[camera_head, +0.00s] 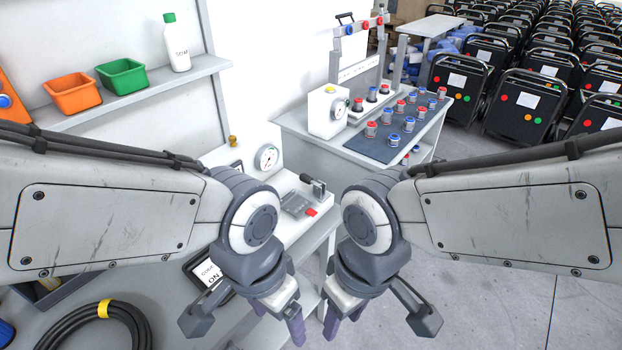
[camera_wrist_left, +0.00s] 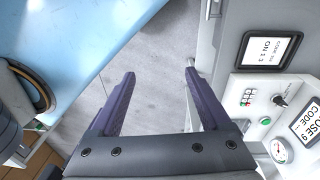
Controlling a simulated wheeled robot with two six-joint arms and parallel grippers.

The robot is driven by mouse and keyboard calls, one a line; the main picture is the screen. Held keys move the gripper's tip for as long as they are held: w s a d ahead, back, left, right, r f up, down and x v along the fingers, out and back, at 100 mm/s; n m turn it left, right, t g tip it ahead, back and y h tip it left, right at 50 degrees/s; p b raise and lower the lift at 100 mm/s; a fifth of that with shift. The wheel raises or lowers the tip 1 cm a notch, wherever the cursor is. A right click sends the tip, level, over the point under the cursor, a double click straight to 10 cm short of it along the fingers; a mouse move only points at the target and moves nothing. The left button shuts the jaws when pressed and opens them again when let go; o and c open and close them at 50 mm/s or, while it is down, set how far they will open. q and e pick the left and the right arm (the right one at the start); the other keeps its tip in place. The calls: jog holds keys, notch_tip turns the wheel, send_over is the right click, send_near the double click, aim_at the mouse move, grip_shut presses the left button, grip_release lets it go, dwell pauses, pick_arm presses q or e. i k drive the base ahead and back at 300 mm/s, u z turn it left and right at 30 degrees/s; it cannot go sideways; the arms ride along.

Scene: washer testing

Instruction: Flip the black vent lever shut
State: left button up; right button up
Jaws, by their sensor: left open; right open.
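A small black lever (camera_head: 306,179) sticks up at the far right end of the white test bench (camera_head: 320,205) in the head view, beside a grey clamp-like fixture (camera_head: 297,203). In the left wrist view a black lever (camera_wrist_left: 280,100) stands on a white panel at the right, beside small printing too small to read. I cannot tell whether both are the same lever. My left gripper (camera_head: 278,318) is open and empty, in front of the bench and apart from the lever; its fingers also show in the left wrist view (camera_wrist_left: 160,75). My right gripper (camera_head: 343,320) is open and empty beside it.
A round gauge (camera_head: 267,158) and a red piece (camera_head: 311,212) are on the bench. A table with a blue mat (camera_head: 385,143) of red and blue parts stands behind. Green (camera_head: 122,76) and orange (camera_head: 72,95) bins sit on a shelf.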

aim_at(305, 178)
jog(key=k, duration=1.3)
jog(key=z, duration=0.7)
jog(key=i, duration=1.9)
jog(key=u, duration=0.65)
